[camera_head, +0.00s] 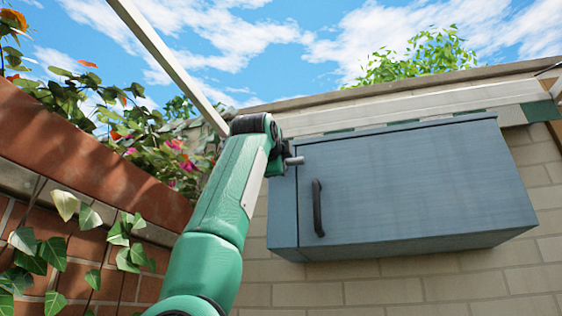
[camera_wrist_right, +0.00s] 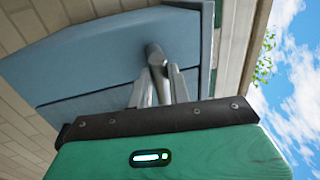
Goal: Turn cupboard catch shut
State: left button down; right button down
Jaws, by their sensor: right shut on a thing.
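The blue-grey cupboard (camera_head: 410,185) hangs on the brick wall in the head view, its door lying flat against the body. A dark upright handle (camera_head: 318,208) is on the door's left part. The small metal catch (camera_head: 294,161) sticks out at the cupboard's upper left edge. In the right wrist view the catch's rounded grey end (camera_wrist_right: 153,50) shows at the fingertips. My right gripper (camera_wrist_right: 158,78) is shut on the catch, with one finger on each side of it. My left gripper is in neither view.
A terracotta planter (camera_head: 90,150) with flowers and ivy stands close on the left of my arm. A pale rail (camera_head: 430,108) runs along the wall above the cupboard. A thin pale post (camera_head: 170,62) slants across the upper left. The brick wall below the cupboard is clear.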

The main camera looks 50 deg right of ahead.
jog(key=c, duration=1.3)
grip_release()
jog(key=b+v, duration=0.5)
jog(key=v, duration=0.8)
jog(key=shift+a, duration=0.35)
jog(key=shift+f, duration=0.15)
